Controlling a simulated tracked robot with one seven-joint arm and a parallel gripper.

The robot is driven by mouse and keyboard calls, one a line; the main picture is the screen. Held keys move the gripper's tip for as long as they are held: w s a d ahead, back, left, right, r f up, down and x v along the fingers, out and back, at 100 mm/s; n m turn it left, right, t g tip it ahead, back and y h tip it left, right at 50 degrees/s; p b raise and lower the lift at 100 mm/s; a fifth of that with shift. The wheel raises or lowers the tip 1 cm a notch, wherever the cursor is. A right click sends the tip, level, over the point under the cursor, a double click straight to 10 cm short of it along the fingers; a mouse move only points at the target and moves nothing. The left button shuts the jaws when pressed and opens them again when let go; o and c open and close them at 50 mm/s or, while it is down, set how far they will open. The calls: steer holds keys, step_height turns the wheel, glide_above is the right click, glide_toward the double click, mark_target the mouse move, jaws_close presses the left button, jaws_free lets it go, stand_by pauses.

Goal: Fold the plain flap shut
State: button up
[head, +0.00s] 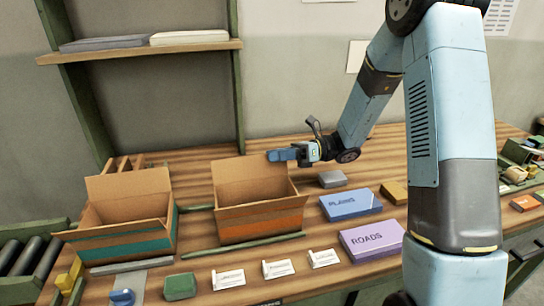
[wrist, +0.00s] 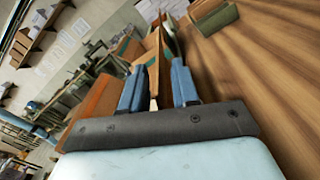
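The orange-striped cardboard box (head: 262,222) stands open on the table in the head view. A plain brown flap stands up along its back (head: 238,172). The teal-striped cardboard box (head: 150,240) stands open to its left, with a back flap raised (head: 128,183) and a front flap leaning outward (head: 112,231). I cannot tell which flap is the plain one. My gripper (head: 274,155) is above the orange-striped box's back right corner, fingers pointing left. In the wrist view its blue fingers (wrist: 157,88) are apart, with cardboard visible beyond the gap; no grasp is evident.
A blue PLAINS box (head: 350,204), a purple ROADS box (head: 371,240) and a grey block (head: 332,179) lie right of the orange-striped box. Several white cards and a green block (head: 180,287) lie in front. A shelf (head: 140,51) hangs on the left.

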steer(key=shift+x, duration=0.9)
